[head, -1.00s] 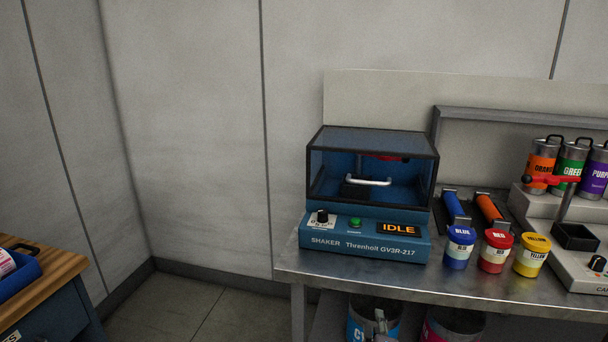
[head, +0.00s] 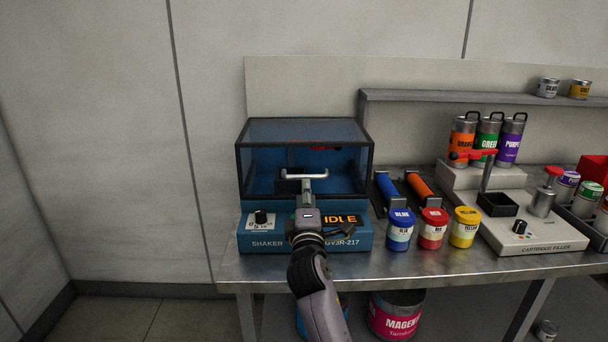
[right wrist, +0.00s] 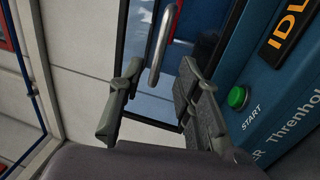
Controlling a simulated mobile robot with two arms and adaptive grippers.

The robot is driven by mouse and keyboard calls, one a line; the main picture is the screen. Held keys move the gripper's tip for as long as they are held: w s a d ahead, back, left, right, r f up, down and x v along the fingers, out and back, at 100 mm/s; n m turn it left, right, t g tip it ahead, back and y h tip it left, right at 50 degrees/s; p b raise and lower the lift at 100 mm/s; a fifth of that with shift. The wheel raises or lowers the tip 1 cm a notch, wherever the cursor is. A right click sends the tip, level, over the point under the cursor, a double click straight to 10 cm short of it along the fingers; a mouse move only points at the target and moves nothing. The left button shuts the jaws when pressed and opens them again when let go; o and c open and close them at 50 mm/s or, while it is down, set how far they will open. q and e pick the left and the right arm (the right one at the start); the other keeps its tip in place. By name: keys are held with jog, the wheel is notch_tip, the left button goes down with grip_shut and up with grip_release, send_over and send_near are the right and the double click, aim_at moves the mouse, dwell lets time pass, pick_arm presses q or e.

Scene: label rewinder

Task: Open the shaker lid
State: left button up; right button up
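The shaker (head: 256,241) is a blue machine on the metal table, with a black-framed clear lid (head: 342,135) that is down. A pale bar handle (head: 289,177) is on the lid's front; it also shows in the right wrist view as a metal bar (right wrist: 160,50). My right gripper (head: 305,193) is in front of the lid, close to the handle. In the right wrist view the right gripper (right wrist: 158,92) has its fingers apart, with the handle just beyond and roughly between the tips; I see no clear contact. My left gripper is not in view.
Blue (head: 399,233), red (head: 432,231) and yellow (head: 464,229) jars stand right of the shaker. A cartridge filler (head: 515,238) is farther right. The green start button (right wrist: 237,97) is close to the right gripper's fingers. Bare wall lies left of the shaker.

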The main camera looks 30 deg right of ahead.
aim_at(305, 177)
jog(key=x, duration=0.7)
jog(key=shift+w+d+p, duration=0.1)
jog(key=shift+w+p, duration=0.1)
jog(key=shift+p, duration=0.1)
jog(key=shift+c, duration=0.2)
grip_shut()
dwell(0.3)
